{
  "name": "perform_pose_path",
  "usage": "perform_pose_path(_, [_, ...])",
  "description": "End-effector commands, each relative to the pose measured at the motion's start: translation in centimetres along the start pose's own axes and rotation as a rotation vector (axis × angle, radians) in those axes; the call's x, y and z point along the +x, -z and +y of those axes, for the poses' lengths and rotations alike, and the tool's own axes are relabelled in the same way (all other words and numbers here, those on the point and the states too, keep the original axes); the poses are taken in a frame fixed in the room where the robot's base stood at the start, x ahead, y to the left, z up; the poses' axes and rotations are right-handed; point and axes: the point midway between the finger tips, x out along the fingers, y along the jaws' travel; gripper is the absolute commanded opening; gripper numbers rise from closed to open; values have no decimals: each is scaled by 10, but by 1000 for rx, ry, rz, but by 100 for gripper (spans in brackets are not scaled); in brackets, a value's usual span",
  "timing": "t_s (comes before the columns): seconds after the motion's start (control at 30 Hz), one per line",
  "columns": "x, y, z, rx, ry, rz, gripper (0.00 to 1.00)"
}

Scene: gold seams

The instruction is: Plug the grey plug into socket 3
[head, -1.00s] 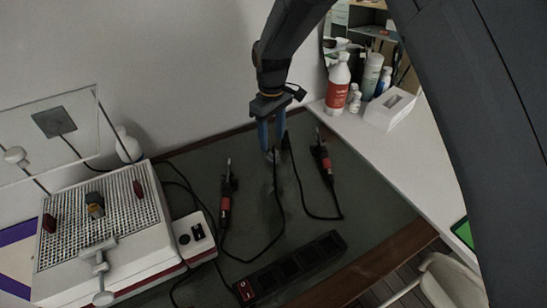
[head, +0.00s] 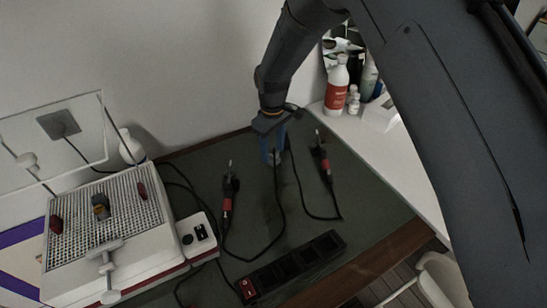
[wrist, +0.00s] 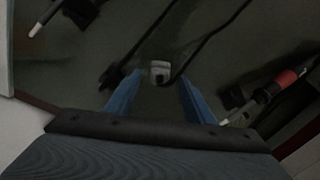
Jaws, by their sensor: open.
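The grey plug (wrist: 160,72) lies on the dark green table mat, and its cable runs away from it. In the wrist view it sits ahead of and between the two blue fingers of my gripper (wrist: 159,80), with a gap on either side. In the head view my gripper (head: 273,160) points down over the plug, whose body is mostly hidden by the fingers. My gripper is open and empty. The black power strip (head: 292,264), with several sockets and a red switch, lies at the front of the mat; I cannot read its socket numbers.
A white machine with a grid top (head: 130,262) stands at left. Bottles (head: 337,88) stand on the white counter at back right.

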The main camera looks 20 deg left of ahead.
Motion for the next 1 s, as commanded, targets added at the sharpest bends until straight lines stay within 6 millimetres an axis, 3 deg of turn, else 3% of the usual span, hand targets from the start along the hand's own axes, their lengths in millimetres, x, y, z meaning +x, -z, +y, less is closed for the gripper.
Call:
perform_pose_path(0.3, [28, 1, 1, 0, -1, 1, 48])
perform_pose_path(0.63, [29, 1, 1, 0, -1, 1, 48])
perform_pose_path(0.67, [29, 1, 1, 0, -1, 1, 47])
perform_pose_path(0.9, [29, 1, 1, 0, -1, 1, 6])
perform_pose_path(1.0, [29, 1, 1, 0, -1, 1, 6])
